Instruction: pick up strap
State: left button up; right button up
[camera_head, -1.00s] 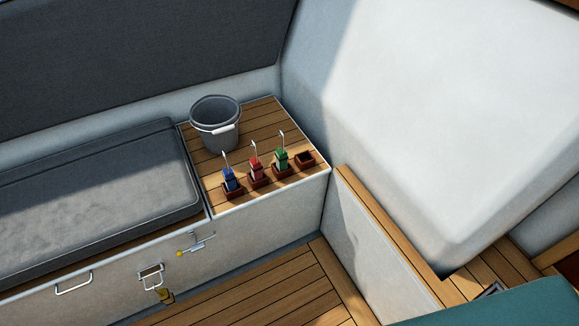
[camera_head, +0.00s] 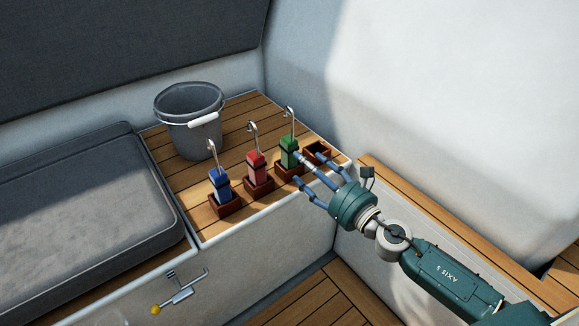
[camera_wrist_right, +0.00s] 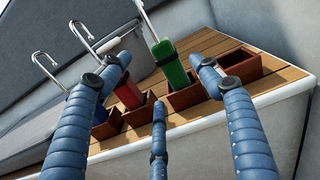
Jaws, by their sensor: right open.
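Three rolled straps with metal hooks stand upright in small brown holders on the wooden bench top: a blue strap (camera_head: 219,184), a red strap (camera_head: 256,165) and a green strap (camera_head: 289,152). The wrist view also shows the green strap (camera_wrist_right: 170,65), the red strap (camera_wrist_right: 128,93) and, mostly hidden behind a finger, the blue strap. My right gripper (camera_head: 315,172) is open, with its fingers close to the green strap. In the wrist view the green strap stands between the spread fingers; I cannot tell if any finger touches it. My left gripper is not in view.
An empty brown holder (camera_head: 317,152) is right of the green strap. A grey bucket (camera_head: 190,120) with a white handle stands behind the straps. A grey cushion (camera_head: 80,210) lies to the left. A white wall (camera_head: 440,110) rises at the right.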

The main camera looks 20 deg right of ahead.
aim_at(291, 152)
jog(key=x, duration=0.4)
jog(key=shift+w, duration=0.3)
jog(key=x, duration=0.5)
jog(key=shift+w+f, duration=0.15)
jog(key=shift+f, duration=0.15)
jog(key=c, duration=1.5)
jog(key=shift+r, duration=0.1)
jog(key=shift+c, duration=0.2)
